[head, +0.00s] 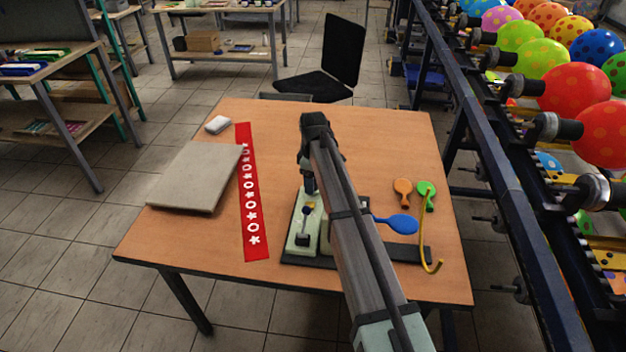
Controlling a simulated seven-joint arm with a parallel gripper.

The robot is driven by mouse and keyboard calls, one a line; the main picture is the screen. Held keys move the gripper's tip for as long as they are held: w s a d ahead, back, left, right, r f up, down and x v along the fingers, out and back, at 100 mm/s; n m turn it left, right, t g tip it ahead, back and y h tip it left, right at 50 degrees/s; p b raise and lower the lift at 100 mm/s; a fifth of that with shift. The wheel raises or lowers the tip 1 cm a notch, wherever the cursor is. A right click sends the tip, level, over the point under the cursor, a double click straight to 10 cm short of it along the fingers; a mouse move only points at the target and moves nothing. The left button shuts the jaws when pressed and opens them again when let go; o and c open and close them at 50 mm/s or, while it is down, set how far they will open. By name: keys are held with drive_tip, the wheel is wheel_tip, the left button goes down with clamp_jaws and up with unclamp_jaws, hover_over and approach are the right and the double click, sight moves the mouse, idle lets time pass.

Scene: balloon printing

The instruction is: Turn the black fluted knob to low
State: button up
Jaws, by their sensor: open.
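A pale green device (297,228) on a dark base stands on the wooden table, partly hidden behind my arm. A small black part (303,239) sits on its near end; I cannot tell if this is the fluted knob, and no setting marks can be read. A small dark and yellow part (308,208) is farther up the device. My gripper (309,190) points down over the far end of the device, just beyond the yellow part. It is open, and I see nothing held in it. My arm hides the device's right side.
A red printed banner (250,200), grey slab (196,177) and white block (218,124) lie left. The table's far part is clear.

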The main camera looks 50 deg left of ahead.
drive_tip(key=c, duration=1)
drive_tip(key=shift+c, duration=0.2)
drive_tip(key=shift+m, duration=0.3)
drive_tip(key=m, duration=0.3)
drive_tip(key=shift+m, duration=0.3)
drive_tip(key=m, duration=0.4)
drive_tip(key=shift+m, duration=0.3)
drive_tip(key=m, duration=0.4)
drive_tip(key=shift+m, duration=2.5)
